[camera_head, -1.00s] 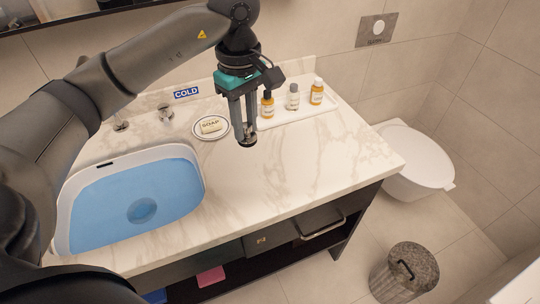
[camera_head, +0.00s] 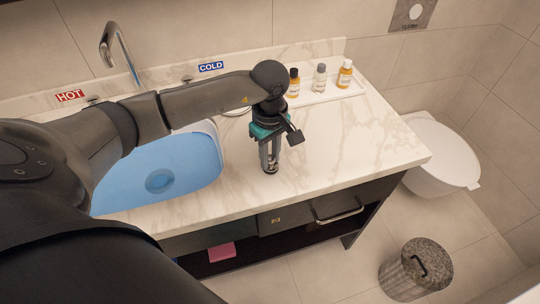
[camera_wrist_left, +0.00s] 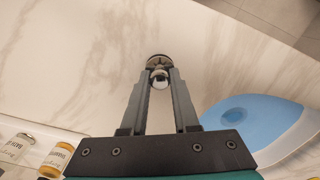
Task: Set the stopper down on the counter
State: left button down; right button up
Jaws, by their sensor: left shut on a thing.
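My left gripper (camera_head: 269,168) points down over the marble counter (camera_head: 330,150), to the right of the basin. It is shut on the stopper (camera_wrist_left: 159,65), a small round metal piece with a dark rim and a shiny knob. In the left wrist view the stopper sits between the fingertips (camera_wrist_left: 159,78), with the counter behind it. In the head view the stopper is mostly hidden by the fingers, low and close to the counter surface. I cannot tell whether it touches the counter. My right gripper is not in view.
The basin (camera_head: 205,130) with blue water lies left of the gripper. A white tray (camera_head: 335,95) with several small bottles stands at the back right. The soap dish (camera_head: 237,111) is mostly hidden behind my arm. The counter's right part is clear. A toilet and a bin stand beyond it.

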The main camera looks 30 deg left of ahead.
aim_at(270, 156)
pick_arm(q)
jog(key=shift+f, duration=0.15)
jog(key=c, duration=0.7)
grip_release()
jog(key=shift+o, duration=0.2)
jog(key=shift+r, duration=0.35)
notch_tip(270, 156, up, 12)
jog(key=p, duration=0.1)
jog(key=shift+f, duration=0.15)
